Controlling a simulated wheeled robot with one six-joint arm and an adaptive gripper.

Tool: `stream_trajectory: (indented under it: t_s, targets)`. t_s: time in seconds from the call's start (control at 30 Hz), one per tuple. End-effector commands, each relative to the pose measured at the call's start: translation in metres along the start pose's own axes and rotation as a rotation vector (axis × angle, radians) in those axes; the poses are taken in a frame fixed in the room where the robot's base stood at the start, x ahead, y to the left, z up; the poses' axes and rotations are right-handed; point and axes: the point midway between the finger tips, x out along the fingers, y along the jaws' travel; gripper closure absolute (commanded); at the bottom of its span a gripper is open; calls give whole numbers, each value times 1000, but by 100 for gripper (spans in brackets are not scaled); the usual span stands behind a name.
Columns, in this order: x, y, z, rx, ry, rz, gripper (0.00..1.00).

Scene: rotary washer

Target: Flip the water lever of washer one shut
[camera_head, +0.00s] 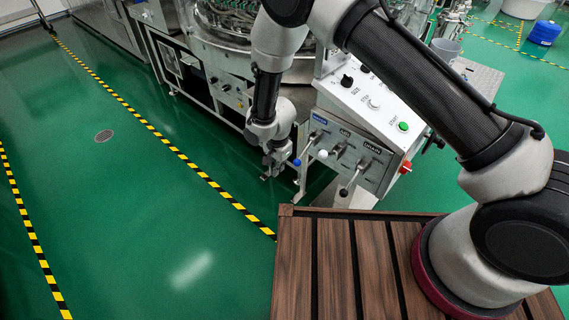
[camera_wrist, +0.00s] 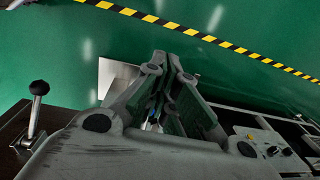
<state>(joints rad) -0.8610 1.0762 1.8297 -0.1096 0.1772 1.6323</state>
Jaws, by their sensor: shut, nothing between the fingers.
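The lever panel (camera_head: 349,150) on the front of the washer's control box carries three levers with ball knobs. The left one has a blue knob (camera_head: 297,162) under a small blue label, the middle one a white knob (camera_head: 322,154), the right one a black knob (camera_head: 343,192). The label words are too small to read surely. My gripper (camera_head: 268,176) points down just left of the blue knob; whether they touch I cannot tell. In the wrist view my gripper (camera_wrist: 174,60) is shut and empty, hiding most of the panel; a black-knobbed lever (camera_wrist: 38,90) shows at left.
Above the levers is a sloped control box (camera_head: 375,100) with dials, a green button (camera_head: 403,127) and a red knob (camera_head: 406,167). The washer machine (camera_head: 225,45) stands behind my arm. A slatted wooden top (camera_head: 330,260) is in front. Green floor at left is clear.

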Motion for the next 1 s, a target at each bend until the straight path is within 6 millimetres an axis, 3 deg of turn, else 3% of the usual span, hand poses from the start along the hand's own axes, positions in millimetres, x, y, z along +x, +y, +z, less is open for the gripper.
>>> stream_trajectory:
  t_s: [0.2, 0.77, 0.9, 1.0]
  targets:
    - [-6, 1, 18, -1, 0, 1, 100]
    - [-7, 1, 19, -4, 0, 0, 100]
    - [-7, 5, 18, -104, 1, 16, 100]
    - [-7, 21, 17, -253, -3, 76, 100]
